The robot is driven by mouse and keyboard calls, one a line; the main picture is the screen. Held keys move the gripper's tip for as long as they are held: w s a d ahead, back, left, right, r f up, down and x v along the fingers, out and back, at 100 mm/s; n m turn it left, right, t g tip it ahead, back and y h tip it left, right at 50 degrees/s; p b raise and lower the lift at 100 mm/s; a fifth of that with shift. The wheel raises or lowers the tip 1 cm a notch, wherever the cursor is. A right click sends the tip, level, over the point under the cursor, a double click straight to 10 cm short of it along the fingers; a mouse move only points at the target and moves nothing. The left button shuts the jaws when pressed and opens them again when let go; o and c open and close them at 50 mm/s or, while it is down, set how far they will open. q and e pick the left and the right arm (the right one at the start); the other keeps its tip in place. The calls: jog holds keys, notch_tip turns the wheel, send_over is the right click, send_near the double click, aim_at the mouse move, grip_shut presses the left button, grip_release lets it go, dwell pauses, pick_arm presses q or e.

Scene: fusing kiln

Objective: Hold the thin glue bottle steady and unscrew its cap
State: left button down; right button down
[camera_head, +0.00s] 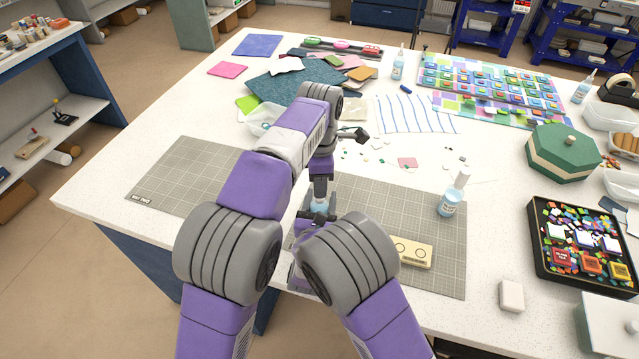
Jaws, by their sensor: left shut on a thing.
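My left gripper (320,200) points down over the middle grey cutting mat, in front of my left arm's raised wrist. It is shut on a small bottle with pale blue content (320,206); only a sliver of it shows between dark gripper parts. Its cap cannot be made out. My right arm comes in from the bottom and bends toward the same spot. Its forearm and elbow hide the lower part there, so I cannot make out its fingers. Another blue glue bottle (449,202) with a white top stands upright on the mat, to the right of the held one.
A wooden block (411,252) lies on the right mat (440,268). A green box (563,153), a black tray (545,266) of glass pieces and a white block (512,296) stand to the right. Glass sheets lie behind. The left mat (185,172) is clear.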

pick_arm(q)
jog(key=shift+r, duration=0.2)
jog(key=shift+r, duration=2)
pick_arm(e)
jog(key=shift+c, duration=1.7)
grip_release()
